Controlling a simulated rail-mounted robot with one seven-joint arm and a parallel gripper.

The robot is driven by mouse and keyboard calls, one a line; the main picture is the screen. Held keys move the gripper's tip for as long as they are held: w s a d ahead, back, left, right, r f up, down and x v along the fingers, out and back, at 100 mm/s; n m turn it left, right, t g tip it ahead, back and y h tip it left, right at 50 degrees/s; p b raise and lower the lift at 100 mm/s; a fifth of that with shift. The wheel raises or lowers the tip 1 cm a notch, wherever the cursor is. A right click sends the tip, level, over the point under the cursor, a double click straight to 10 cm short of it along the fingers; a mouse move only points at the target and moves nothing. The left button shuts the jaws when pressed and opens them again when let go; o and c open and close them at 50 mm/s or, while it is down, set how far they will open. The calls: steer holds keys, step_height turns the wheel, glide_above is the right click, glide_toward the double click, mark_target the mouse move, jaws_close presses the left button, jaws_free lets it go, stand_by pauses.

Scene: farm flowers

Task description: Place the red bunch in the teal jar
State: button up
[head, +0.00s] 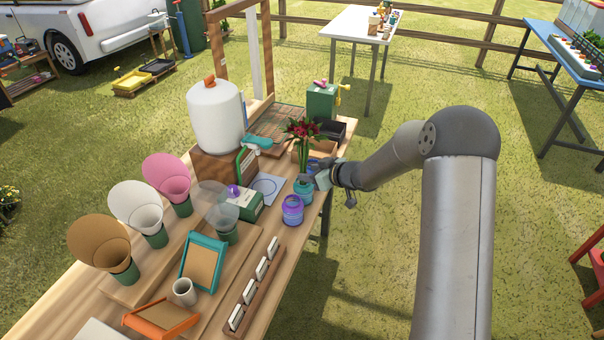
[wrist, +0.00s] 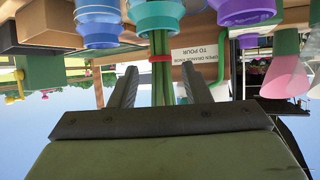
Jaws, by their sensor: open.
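The red bunch (head: 302,133) has dark red blooms on green stems. It stands upright, with its lower stems at the mouth of the teal jar (head: 303,188) and seemingly inside it. In the wrist view, which is upside down, the green stems (wrist: 160,85) with a red band meet the teal jar (wrist: 155,14). My gripper (wrist: 159,70) is open, with one finger on each side of the stems. In the head view my gripper (head: 321,174) is just right of the stems, partly hiding the jar. I cannot tell whether either finger touches the stems.
A purple jar (head: 292,211) stands close in front of the teal jar. A blue jar (wrist: 98,22) stands on its other side. A green box (head: 245,204), a white tank (head: 216,115) and paper cones (head: 167,182) crowd the left of the wooden bench. Open grass lies right.

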steer(key=v, duration=0.6)
steer(key=shift+d, duration=0.15)
steer(key=s+d+r+m+h, duration=0.3)
steer(key=s+d+r+h, duration=0.15)
steer(key=s+d, duration=0.2)
steer(key=s+d+r+m+h, duration=0.4)
steer(key=s+d+h, duration=0.2)
steer(key=d, duration=0.2)
steer(key=s+a+m+g+y, duration=0.1)
steer(key=s+m+g, duration=0.2)
steer(key=s, duration=2.3)
steer(key=g, duration=0.3)
steer(key=shift+a+g, duration=0.4)
